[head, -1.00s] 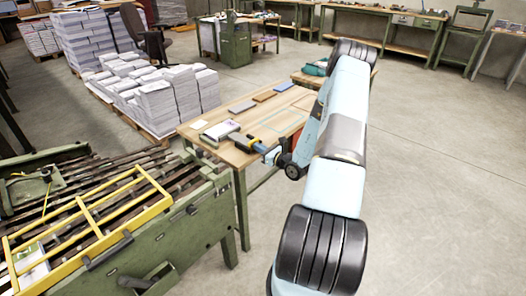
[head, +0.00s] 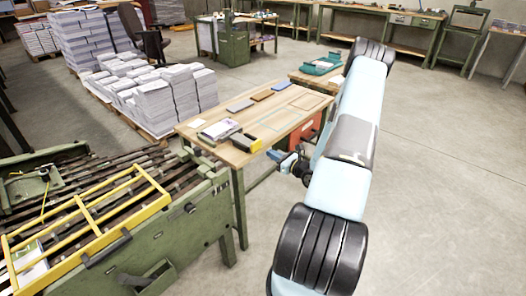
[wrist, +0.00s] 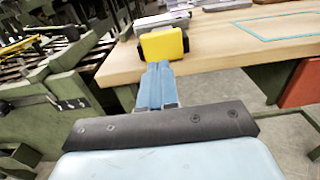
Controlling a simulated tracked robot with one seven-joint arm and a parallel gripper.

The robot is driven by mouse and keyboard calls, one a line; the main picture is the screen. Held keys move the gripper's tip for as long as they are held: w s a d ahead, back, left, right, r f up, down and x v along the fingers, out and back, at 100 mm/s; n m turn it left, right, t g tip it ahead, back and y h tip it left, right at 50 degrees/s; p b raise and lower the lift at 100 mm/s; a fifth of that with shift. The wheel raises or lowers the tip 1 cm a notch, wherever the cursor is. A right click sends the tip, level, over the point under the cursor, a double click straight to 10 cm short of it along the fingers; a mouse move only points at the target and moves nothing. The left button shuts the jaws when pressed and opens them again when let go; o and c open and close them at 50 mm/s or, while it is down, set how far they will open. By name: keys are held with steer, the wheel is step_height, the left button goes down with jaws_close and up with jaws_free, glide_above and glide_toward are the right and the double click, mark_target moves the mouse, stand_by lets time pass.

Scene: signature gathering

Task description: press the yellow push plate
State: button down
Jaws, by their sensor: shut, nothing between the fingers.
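In the wrist view the plate (wrist: 163,43) faces me, upright, just beyond my fingertips. My gripper (head: 274,154) is to the right of the plate in the head view, with a small gap between them. In the wrist view my blue fingers (wrist: 158,66) are together and empty, their tips showing at the plate's lower edge.
The wooden table (head: 207,144) carries flat pads and a teal outline. A green machine with a yellow frame (head: 83,208) stands at the left. Paper stacks (head: 155,95) are behind it. An orange-red box (head: 311,128) is under the table's right side. Floor at right is clear.

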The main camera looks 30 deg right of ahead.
steer(key=shift+v, duration=2.45)
steer(key=shift+a, duration=0.1)
steer(key=s+a+r+n+g+y, duration=0.3)
steer(key=a+r+n+g, duration=0.4)
steer(key=a+r+n, duration=0.35)
steer(key=s+a+r+n+g+y, duration=0.25)
steer(key=a+r+n+g, duration=0.5)
steer(key=a+r, duration=0.5)
steer(key=s+a+r+n+t+h, duration=0.1)
steer(key=s+r+n+t+h, duration=0.2)
steer(key=s+r+n+h, duration=0.8)
steer(key=s+r+n, duration=0.3)
steer(key=s+r, duration=0.5)
steer(key=shift+s+r+h, duration=0.25)
steer(key=shift+s+h, duration=0.1)
